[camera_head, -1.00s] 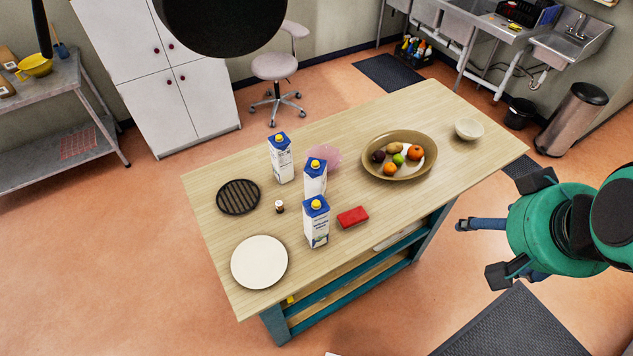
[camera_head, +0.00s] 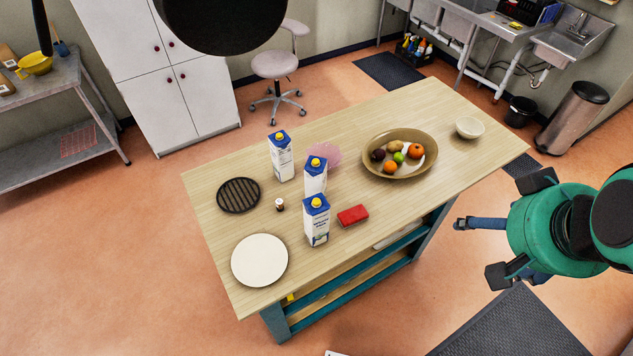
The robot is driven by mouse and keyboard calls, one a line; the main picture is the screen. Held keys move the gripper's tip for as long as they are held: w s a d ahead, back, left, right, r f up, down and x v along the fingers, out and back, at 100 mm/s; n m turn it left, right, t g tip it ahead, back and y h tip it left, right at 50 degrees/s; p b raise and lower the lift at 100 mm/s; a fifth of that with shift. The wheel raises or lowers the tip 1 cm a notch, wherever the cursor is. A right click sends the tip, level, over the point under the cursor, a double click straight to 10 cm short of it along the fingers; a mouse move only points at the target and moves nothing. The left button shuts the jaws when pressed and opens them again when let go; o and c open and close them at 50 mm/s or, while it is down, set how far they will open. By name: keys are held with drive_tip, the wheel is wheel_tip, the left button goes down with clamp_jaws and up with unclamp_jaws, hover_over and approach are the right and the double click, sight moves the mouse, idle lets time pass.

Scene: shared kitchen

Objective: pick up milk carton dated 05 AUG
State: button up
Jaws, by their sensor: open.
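Three white milk cartons with blue tops and yellow caps stand upright on the wooden table. The front carton (camera_head: 316,226) is nearest the table's front edge. The middle carton (camera_head: 315,180) stands just behind it, partly hidden by it. The back carton (camera_head: 281,160) stands further back and left. The dates on them are too small to read, so I cannot tell which is dated 05 AUG. My gripper (camera_head: 474,248) is at the right, off the table's front edge, open and empty, well apart from the cartons.
On the table (camera_head: 340,270) are a red block-like item (camera_head: 353,215), a small bottle (camera_head: 279,204), a white plate (camera_head: 260,261), a black round trivet (camera_head: 238,196), a pink item (camera_head: 328,153), a fruit bowl (camera_head: 372,166) and a small bowl (camera_head: 469,128). The front right tabletop is clear.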

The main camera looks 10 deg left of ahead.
drive_tip(key=shift+w, duration=0.1)
drive_tip(key=w+a+f+m+g, duration=0.2)
drive_tip(key=w+a, duration=0.6)
drive_tip(key=w, duration=0.5)
drive_tip(key=w+a+f+m+g, duration=0.1)
drive_tip(key=w+a+f+m, duration=0.15)
drive_tip(key=w+a, duration=0.75)
drive_tip(key=w+a+f+m+g, duration=0.1)
drive_tip(key=w+a+f, duration=0.4)
drive_tip(key=a+f, duration=0.2)
drive_tip(key=w+a+f+m+b, duration=0.1)
drive_tip(key=w+a+f+m, duration=0.1)
drive_tip(key=w+a+f, duration=0.2)
drive_tip(key=w+a+f+m+g, duration=0.1)
drive_tip(key=w+a+f, duration=0.4)
drive_tip(key=a+f, duration=0.5)
drive_tip(key=shift+w+a+f+m+g, duration=0.15)
drive_tip(key=shift+w+f+m, duration=0.05)
drive_tip(key=shift+f, duration=0.65)
drive_tip(key=shift+w+a+f+m+g, duration=0.1)
drive_tip(key=shift+w+f+m+g, duration=0.05)
drive_tip(key=shift+f, duration=0.7)
drive_tip(key=shift+a+f, duration=0.35)
drive_tip(key=shift+f, duration=0.1)
drive_tip(key=shift+f, duration=0.1)
